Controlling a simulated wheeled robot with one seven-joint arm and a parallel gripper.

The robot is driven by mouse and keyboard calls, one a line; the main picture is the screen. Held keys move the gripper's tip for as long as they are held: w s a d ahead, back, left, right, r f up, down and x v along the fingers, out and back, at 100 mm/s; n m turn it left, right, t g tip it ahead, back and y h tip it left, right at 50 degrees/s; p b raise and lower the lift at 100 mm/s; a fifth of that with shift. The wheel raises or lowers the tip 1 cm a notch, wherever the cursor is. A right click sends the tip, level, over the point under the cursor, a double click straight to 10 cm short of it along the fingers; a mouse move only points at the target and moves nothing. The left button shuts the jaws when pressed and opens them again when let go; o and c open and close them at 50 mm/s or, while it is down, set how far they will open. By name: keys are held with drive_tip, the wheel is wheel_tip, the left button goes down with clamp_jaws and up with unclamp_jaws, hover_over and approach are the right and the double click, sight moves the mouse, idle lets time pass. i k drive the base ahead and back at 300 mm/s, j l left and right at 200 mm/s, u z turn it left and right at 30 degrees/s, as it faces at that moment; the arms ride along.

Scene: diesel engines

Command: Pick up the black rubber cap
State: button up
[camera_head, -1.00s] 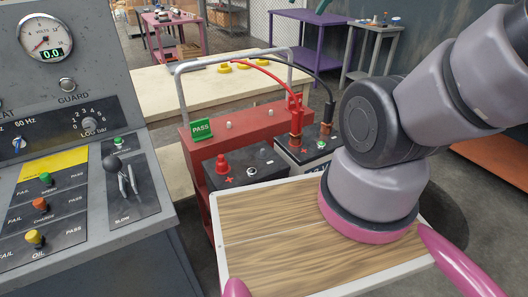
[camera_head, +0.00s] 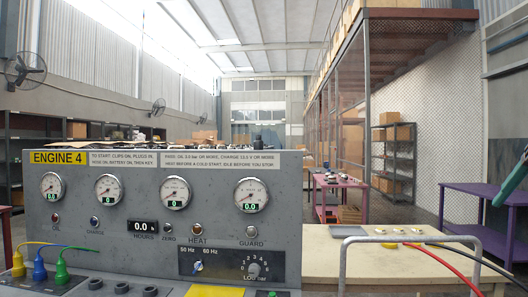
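I cannot make out the black rubber cap for certain in this view. Several small dark round pieces (camera_head: 121,288) sit along the bottom edge on the grey console, too cut off to identify. The upright grey ENGINE 4 panel (camera_head: 110,225) fills the lower left, with several dials reading near zero. Yellow, blue and green plugs (camera_head: 40,268) with leads stand at its lower left. My gripper is not in view.
A cream workbench (camera_head: 375,264) with a grey tubular handle (camera_head: 343,262) and red and black cables is at the lower right. A purple table (camera_head: 485,225) stands at right. A pink table (camera_head: 340,185) and shelves are farther back.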

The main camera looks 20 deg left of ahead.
sight(258, 144)
drive_tip(key=j+u, duration=0.2)
drive_tip(key=j, duration=0.6)
drive_tip(key=j+u, duration=0.25)
drive_tip(key=j, duration=0.55)
drive_tip(key=i, duration=0.2)
drive_tip(key=j+u, duration=0.05)
